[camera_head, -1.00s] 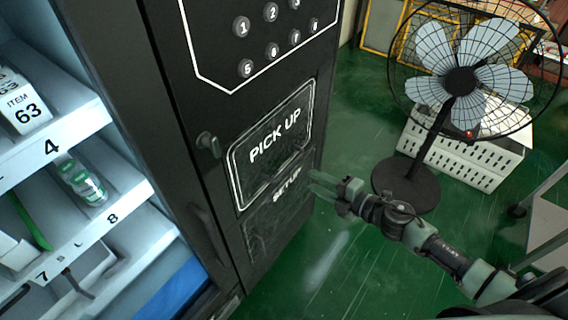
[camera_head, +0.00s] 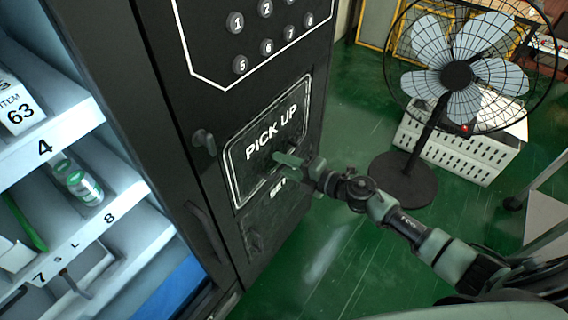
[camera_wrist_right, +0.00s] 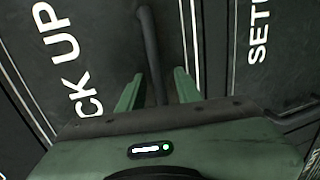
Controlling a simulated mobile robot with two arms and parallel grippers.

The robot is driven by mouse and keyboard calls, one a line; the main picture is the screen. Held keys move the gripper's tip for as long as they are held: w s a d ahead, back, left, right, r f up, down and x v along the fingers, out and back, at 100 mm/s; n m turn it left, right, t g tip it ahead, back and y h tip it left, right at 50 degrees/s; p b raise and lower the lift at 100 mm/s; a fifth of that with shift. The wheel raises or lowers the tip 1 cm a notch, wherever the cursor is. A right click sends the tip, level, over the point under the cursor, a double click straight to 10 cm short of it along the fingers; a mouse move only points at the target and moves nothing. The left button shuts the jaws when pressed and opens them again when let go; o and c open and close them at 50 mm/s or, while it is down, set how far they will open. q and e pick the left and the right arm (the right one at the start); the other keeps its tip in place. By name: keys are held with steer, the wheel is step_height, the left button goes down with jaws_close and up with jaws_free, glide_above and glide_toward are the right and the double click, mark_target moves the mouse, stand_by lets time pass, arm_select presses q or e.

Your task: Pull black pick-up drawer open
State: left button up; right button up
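The black pick-up drawer (camera_head: 240,178) is a panel on the dark vending machine, outlined in white and lettered PICK UP. It looks closed in the head view. It also shows in the right wrist view (camera_wrist_right: 95,40). My right gripper (camera_head: 280,164) is at the lower right part of this panel and partly covers it. In the right wrist view, its two green fingers (camera_wrist_right: 157,85) are apart, with a dark bar handle (camera_wrist_right: 149,40) running between them. I cannot tell whether the fingers touch the handle. My left gripper is not in view.
The SETUP panel (camera_head: 256,236) lies just below the drawer. A number keypad (camera_head: 266,30) is above it. Lit product shelves (camera_head: 60,145) are on the left. A standing fan (camera_head: 457,75) and a white slotted box (camera_head: 480,158) stand right. Green floor lies clear between.

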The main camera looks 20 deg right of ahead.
jaws_close()
stand_by(1.3)
